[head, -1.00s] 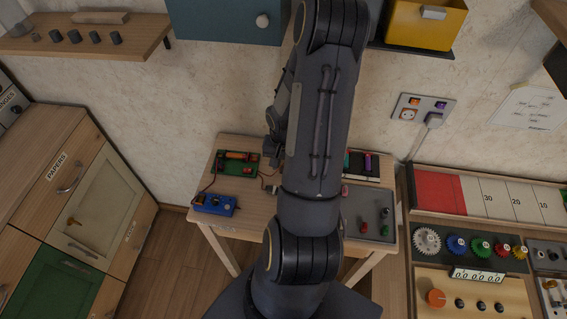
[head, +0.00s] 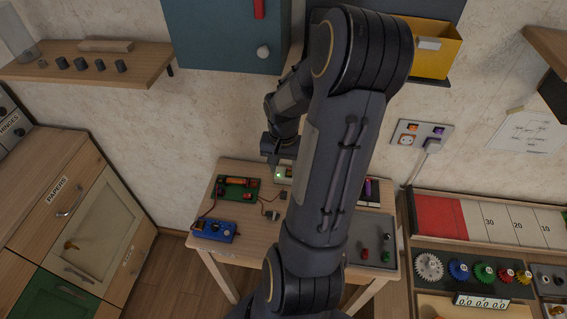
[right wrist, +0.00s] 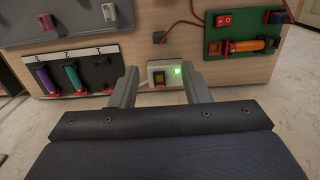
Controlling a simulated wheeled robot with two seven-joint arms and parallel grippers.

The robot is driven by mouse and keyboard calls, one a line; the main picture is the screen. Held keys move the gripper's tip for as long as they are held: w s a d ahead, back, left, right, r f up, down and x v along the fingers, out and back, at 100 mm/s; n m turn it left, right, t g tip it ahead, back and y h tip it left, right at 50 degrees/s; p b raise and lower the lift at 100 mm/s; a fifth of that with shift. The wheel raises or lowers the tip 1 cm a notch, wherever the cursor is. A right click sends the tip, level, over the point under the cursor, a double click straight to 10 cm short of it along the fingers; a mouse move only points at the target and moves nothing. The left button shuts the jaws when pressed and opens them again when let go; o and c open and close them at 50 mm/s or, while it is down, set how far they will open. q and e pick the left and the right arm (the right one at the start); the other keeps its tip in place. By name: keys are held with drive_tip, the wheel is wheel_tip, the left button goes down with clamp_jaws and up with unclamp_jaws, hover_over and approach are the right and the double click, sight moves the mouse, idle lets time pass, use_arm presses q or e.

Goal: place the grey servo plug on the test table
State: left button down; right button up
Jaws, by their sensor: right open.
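A small dark grey plug (head: 272,215) on a thin lead lies on the wooden test table (head: 250,246), right of the green board. It seems to be the servo plug, and in the right wrist view a dark plug (right wrist: 159,37) ends a red lead. My right gripper (head: 274,158) is over the back of the table, partly hidden by my arm. In the right wrist view its two fingers (right wrist: 160,86) are apart, with a white box (right wrist: 158,77) with a green light beyond them. The gap holds nothing that I can see. My left gripper is out of view.
The green board (head: 238,187) and a blue meter (head: 214,230) stand on the table's left. A grey tray (head: 370,238) with small coloured parts is on its right. A wall socket panel (head: 421,137) and yellow bin (head: 425,50) are behind. My arm hides the table's middle.

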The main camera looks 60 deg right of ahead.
drive_tip(key=w+a+r+n+t, duration=0.25)
drive_tip(key=a+r+n, duration=0.25)
drive_tip(key=a+r, duration=0.7)
drive_tip(key=s+a+r+n+t+y, duration=0.1)
drive_tip(key=s+a+n+y, duration=0.1)
drive_tip(key=a, duration=0.5)
drive_tip(key=s+a+r+n+t+y, duration=0.1)
drive_tip(key=s+a+n+t, duration=0.1)
drive_tip(key=a, duration=0.5)
drive_tip(key=s+n, duration=0.1)
drive_tip(key=n, duration=0.1)
drive_tip(key=shift+s+a+n+y, duration=0.2)
drive_tip(key=shift+n+y, duration=0.2)
drive_tip(key=shift+c, duration=0.6)
drive_tip(key=shift+d, duration=0.15)
